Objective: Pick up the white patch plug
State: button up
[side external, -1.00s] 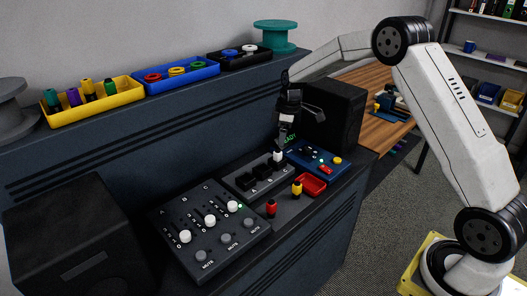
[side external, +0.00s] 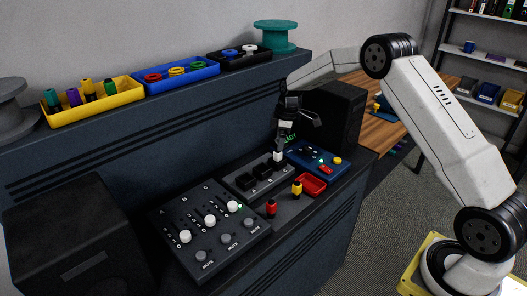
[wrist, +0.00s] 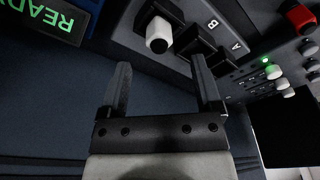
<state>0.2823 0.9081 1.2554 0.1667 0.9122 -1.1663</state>
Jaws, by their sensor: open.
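The white patch plug (side external: 278,157) stands upright in the far end of the dark socket block on the console; its round white end also shows in the wrist view (wrist: 158,40), in a black socket. My gripper (side external: 280,146) is just above the plug in the side view, its fingertips small and dark there. In the wrist view my gripper (wrist: 160,62) is open with nothing between its fingers, and the plug appears just beyond the gap between the fingertips. I cannot tell the exact height between them.
Black sockets marked A and B (wrist: 196,44) sit beside the plug. A blue panel (side external: 318,158), a red tray (side external: 313,187), a yellow plug (side external: 297,188) and a red plug (side external: 271,208) are close by. A black speaker (side external: 338,113) stands behind. A fader mixer (side external: 200,253) is at front left.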

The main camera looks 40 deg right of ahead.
aim_at(278, 157)
jog(key=shift+w+a+f, duration=0.1)
jog(key=shift+w+f, duration=0.05)
jog(key=shift+f, duration=1.15)
jog(key=shift+w+a+f, duration=0.1)
jog(key=shift+w+f, duration=0.05)
jog(key=shift+f, duration=1.1)
grip_shut()
